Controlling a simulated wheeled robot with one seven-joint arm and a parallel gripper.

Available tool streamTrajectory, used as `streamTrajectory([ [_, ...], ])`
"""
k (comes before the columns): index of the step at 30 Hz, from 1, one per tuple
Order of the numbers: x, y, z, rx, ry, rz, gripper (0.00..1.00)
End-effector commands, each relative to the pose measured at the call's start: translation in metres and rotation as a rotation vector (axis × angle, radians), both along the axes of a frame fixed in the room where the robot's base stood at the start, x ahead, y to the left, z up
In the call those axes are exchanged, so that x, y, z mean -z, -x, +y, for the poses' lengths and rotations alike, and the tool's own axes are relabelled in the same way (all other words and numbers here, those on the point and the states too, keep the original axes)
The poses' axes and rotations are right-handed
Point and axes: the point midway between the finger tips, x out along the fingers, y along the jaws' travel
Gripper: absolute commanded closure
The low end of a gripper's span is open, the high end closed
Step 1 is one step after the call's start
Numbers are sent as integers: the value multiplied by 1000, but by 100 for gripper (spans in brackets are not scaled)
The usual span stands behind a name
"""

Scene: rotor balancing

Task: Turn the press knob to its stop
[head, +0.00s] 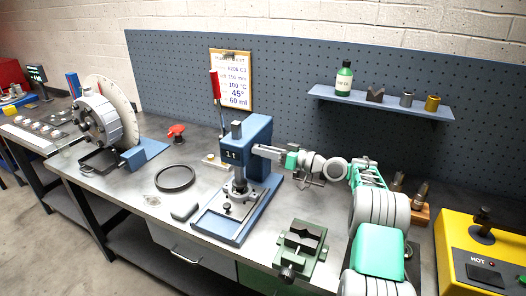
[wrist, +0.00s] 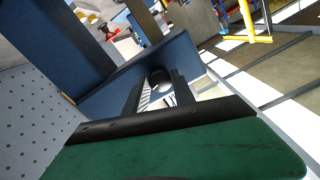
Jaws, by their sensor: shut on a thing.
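The blue press (head: 258,133) stands on the workbench, with a small display reading "1t" and a ram over its base plate. My gripper (head: 262,151) reaches in from the right to the press's side. In the wrist view my gripper (wrist: 159,88) has its two dark fingers shut on the dark round press knob (wrist: 160,76), against the blue press body (wrist: 185,55). In the head view the knob is hidden behind the fingers and the press. I cannot tell how far it is turned.
A green vise (head: 301,245) stands at the bench front, below my arm. A yellow heater (head: 484,250) is at the right. A shelf (head: 380,103) hangs on the pegboard behind.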

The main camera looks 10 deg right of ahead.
Motion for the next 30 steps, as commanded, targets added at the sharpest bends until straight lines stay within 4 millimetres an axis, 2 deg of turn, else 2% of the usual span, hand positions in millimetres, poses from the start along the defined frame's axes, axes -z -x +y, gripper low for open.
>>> streamTrajectory([
  [8,0,0,0,0,-14,19,100],
  [16,-1,0,0,0,-149,205,100],
  [24,-1,0,0,0,-157,214,100],
  [25,-1,0,0,0,-157,214,68],
  [30,-1,0,0,0,-155,214,54],
])
